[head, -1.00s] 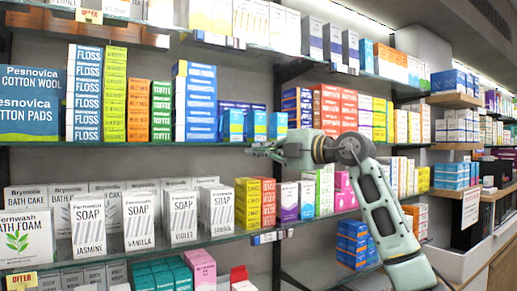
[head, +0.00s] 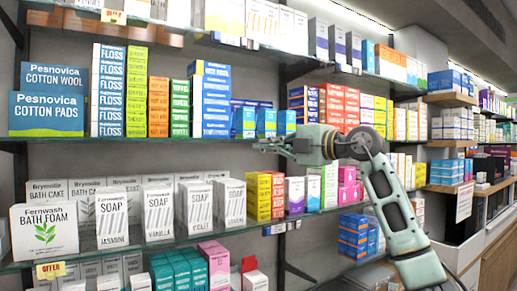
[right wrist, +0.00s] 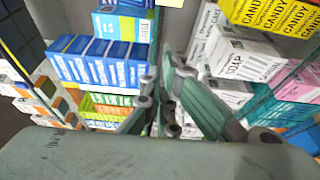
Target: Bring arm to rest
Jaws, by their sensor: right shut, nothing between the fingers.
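My right arm (head: 388,205) comes in from the lower right in the head view, bent at the elbow, its forearm pointing left toward the shelves. My right gripper (head: 262,146) is shut and empty, held in front of the shelf edge between the soap row and the row above. In the right wrist view the gripper's fingers (right wrist: 165,85) are close together with nothing between them, and packed boxes stand beyond them. My left gripper is not in view.
Glass shelves (head: 140,250) hold soap boxes (head: 157,212), floss boxes (head: 107,90), cotton packs (head: 47,115) and bath foam (head: 44,232). A wooden counter (head: 480,245) runs along the right. The open space lies in front of the shelves.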

